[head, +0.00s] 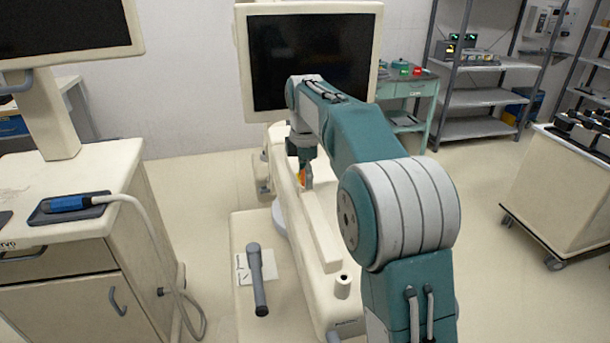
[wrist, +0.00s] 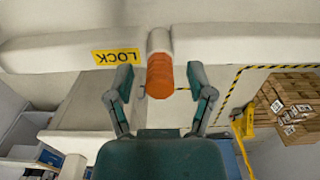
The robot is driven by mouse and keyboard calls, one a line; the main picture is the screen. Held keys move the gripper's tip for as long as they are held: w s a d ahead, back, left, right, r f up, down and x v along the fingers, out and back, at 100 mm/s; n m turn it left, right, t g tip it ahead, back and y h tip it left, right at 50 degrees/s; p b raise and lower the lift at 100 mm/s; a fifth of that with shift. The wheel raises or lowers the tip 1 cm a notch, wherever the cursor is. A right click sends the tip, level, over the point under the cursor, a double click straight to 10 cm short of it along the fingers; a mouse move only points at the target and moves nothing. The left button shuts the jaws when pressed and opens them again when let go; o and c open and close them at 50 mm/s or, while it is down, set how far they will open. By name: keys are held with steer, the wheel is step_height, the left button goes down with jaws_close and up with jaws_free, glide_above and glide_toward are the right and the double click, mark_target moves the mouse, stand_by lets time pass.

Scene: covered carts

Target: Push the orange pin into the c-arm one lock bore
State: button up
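The orange pin (wrist: 160,78) shows in the wrist view as a ribbed orange end at the near end of a pale round collar (wrist: 159,40) on the c-arm's white beam (wrist: 215,44). How deep it sits in the bore is hidden. A yellow LOCK label (wrist: 116,56) is left of the collar and reads upside down. My gripper (wrist: 160,84) is open, one finger on each side of the pin, with gaps visible between. In the head view, my gripper (head: 304,166) is over the white c-arm machine (head: 318,225), with a bit of orange at it.
A monitor (head: 312,62) stands behind my arm. A cart with a blue-handled probe (head: 68,204) is at left, its cable hanging. A grey handle (head: 257,280) rises near the machine's base. Stacked boxes (wrist: 285,103) show at right in the wrist view.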

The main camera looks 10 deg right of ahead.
steer(key=shift+r, duration=0.1)
step_height(320, 180, up, 12)
stand_by(0.7)
stand_by(0.3)
steer(key=s+r+m+t, duration=0.2)
steer(key=s+m, duration=0.3)
steer(key=s, duration=0.4)
steer(key=s+f+m+t, duration=0.1)
steer(key=s+f+m, duration=0.5)
steer(key=s, duration=0.6)
steer(key=s+f+m+t, duration=0.2)
steer(key=s+f+m, duration=0.5)
steer(key=s, duration=0.5)
step_height(320, 180, down, 3)
steer(key=shift+r+t, duration=0.2)
steer(key=shift+t, duration=0.1)
